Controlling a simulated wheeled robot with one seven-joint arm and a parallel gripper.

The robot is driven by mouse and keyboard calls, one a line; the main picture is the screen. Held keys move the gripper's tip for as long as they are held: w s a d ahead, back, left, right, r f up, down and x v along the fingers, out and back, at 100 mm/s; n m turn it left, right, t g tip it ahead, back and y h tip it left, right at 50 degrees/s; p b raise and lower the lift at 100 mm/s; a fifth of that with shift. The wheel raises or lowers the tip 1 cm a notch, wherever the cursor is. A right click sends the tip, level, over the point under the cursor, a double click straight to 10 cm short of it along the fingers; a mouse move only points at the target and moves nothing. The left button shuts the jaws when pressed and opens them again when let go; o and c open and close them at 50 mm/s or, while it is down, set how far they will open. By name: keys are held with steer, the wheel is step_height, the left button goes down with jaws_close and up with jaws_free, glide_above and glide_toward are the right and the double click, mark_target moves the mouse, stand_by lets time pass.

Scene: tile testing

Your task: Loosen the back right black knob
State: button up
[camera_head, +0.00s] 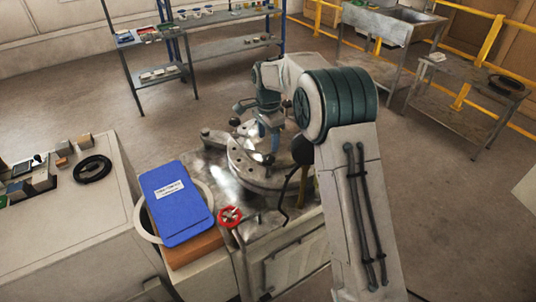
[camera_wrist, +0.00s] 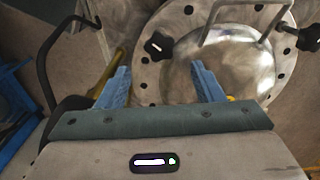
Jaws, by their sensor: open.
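The machine's round steel plate (camera_head: 250,172) with a shiny domed lid (camera_wrist: 228,62) has black knobs around it. In the head view, one knob (camera_head: 234,122) is at the back left and another (camera_head: 268,159) nearer the front. In the wrist view, a black star knob (camera_wrist: 158,46) lies just ahead of my gripper (camera_wrist: 162,78), roughly between its blue fingertips and apart from them. A second knob (camera_wrist: 308,37) is at the right edge. My gripper (camera_head: 268,138) is open and empty, over the back right of the plate. My arm hides part of that side.
A metal handle (camera_wrist: 240,15) arches over the lid. A black bent lever (camera_wrist: 45,70) stands left of my gripper. Shelves (camera_head: 225,50) stand behind, with open floor between.

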mark_target(268, 157)
step_height(268, 157, down, 8)
steer(key=shift+p, duration=0.5)
steer(key=shift+c, duration=0.3)
steer(key=c, duration=0.9)
